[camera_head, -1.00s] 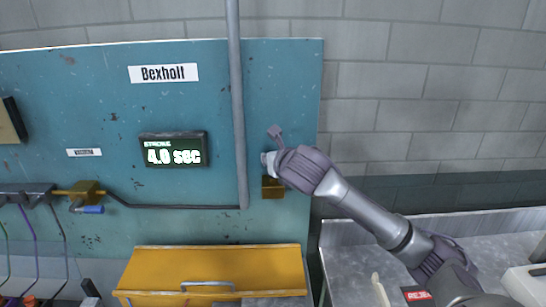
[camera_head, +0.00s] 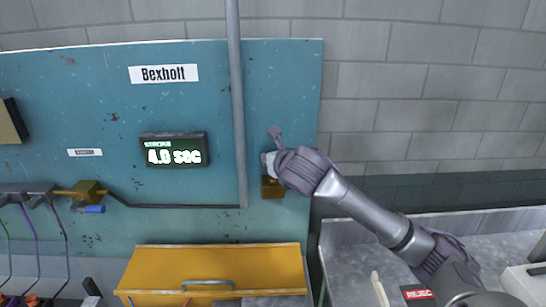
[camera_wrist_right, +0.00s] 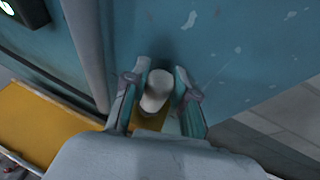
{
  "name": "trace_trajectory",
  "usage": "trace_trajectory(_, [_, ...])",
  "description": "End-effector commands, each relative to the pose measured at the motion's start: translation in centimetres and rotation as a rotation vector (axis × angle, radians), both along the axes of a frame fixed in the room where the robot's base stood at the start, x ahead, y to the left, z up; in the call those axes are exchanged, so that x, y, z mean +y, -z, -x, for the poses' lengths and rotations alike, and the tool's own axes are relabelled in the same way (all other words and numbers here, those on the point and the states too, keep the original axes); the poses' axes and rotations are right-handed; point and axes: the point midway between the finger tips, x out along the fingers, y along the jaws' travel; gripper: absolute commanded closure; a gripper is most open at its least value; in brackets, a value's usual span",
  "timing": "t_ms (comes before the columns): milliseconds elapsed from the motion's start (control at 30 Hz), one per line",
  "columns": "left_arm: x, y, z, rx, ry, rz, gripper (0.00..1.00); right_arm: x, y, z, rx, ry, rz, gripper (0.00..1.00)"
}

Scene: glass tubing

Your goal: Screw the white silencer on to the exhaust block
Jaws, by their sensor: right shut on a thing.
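My right gripper (camera_wrist_right: 157,100) is shut on the white silencer (camera_wrist_right: 157,90), which stands between its two fingers in the right wrist view. In the head view the gripper is at the right part of the teal panel, and a small pale piece of the silencer (camera_head: 268,158) shows at its left. The brass exhaust block (camera_head: 272,188) is on the panel just below the gripper. In the wrist view a yellowish part of the block (camera_wrist_right: 150,122) shows behind the silencer. Whether the silencer touches the block is hidden. My left gripper is not in view.
A grey vertical pipe (camera_head: 238,110) runs down the panel just left of the gripper. A yellow drawer box (camera_head: 212,265) juts out below. A lit display (camera_head: 173,149) is further left. A grey bench (camera_head: 345,260) with a red reject label (camera_head: 418,294) is at right.

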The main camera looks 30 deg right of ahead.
Motion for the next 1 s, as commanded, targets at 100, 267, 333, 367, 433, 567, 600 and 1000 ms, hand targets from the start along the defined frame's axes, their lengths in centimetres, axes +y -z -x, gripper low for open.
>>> trace_trajectory(100, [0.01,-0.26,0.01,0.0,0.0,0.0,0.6,-0.02,-0.07,0.0,0.0,0.0,0.0,0.97])
trace_trajectory(267, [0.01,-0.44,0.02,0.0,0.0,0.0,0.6,-0.03,-0.05,0.0,0.0,0.001,0.0,0.97])
trace_trajectory(333, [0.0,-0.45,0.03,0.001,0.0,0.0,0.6,-0.03,-0.03,0.0,0.0,0.001,-0.001,0.97])
trace_trajectory(367, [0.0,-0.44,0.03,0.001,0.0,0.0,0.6,-0.03,-0.02,0.0,0.0,0.001,-0.001,0.97])
trace_trajectory(433, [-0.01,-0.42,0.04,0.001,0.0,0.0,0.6,-0.03,0.0,0.0,0.0,0.0,-0.001,0.97])
trace_trajectory(567, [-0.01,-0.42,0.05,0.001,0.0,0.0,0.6,-0.03,0.0,0.0,0.0,0.0,-0.001,0.97])
trace_trajectory(600, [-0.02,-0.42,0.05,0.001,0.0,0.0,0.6,-0.03,0.0,0.0,0.0,0.0,-0.001,0.97])
trace_trajectory(1000, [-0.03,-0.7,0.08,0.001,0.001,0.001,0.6,-0.05,0.03,0.02,0.001,0.001,0.0,0.97])
